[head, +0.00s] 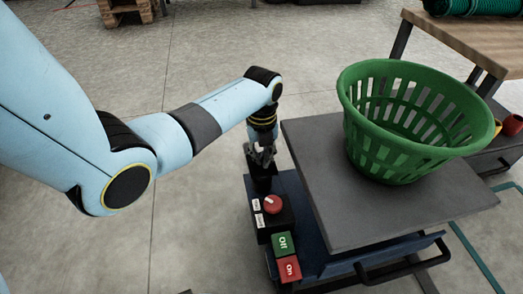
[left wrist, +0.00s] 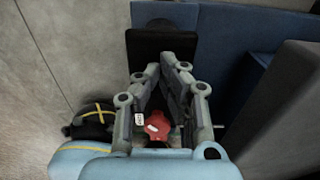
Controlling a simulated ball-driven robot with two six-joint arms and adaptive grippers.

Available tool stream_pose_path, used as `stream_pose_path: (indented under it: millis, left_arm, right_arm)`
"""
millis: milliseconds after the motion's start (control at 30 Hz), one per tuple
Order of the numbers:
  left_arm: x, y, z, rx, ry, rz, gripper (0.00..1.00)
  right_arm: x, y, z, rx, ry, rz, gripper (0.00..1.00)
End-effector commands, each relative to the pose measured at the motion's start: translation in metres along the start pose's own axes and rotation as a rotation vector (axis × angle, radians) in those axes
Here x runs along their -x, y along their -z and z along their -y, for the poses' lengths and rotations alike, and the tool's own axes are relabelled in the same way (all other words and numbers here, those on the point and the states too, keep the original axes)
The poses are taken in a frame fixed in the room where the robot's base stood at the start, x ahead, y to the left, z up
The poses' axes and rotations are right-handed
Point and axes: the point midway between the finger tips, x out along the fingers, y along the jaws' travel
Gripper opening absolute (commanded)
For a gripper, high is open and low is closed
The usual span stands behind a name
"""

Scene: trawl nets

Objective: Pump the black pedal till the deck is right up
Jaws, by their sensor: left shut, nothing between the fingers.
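My left gripper (head: 262,160) points down at the pedal, shut and empty. I cannot tell for sure whether its tips touch the pedal. In the left wrist view the pedal (left wrist: 150,48) shows as a dark plate beyond the fingertips (left wrist: 168,68). The grey deck (head: 320,205) looks level above the blue base and bears a green slotted basket (head: 415,115). My right gripper is out of view.
On the base beside the pedal are a red knob (head: 272,204), a green Off button (head: 283,243) and a red On button (head: 289,269). A wooden-topped bench (head: 470,40) stands at the back right. A pallet (head: 127,12) lies far off. The floor left of the lift is clear.

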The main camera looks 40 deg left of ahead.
Motion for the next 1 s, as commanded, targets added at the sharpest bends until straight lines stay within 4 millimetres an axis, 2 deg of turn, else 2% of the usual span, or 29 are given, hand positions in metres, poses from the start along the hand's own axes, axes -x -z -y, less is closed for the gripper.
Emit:
stream_pose_path:
  millis: [533, 767, 1000]
  left_arm:
    - [-0.04, 0.0, 0.0, 0.0, -0.002, -0.001, 0.0]
    - [-0.03, -0.001, 0.001, 0.0, 0.003, 0.002, 0.0]
    - [-0.009, -0.001, 0.002, 0.0, 0.004, 0.004, 0.0]
  right_arm:
    - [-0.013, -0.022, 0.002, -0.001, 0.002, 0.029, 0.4]
    - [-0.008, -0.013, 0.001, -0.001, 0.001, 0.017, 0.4]
    - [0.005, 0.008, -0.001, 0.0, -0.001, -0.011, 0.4]
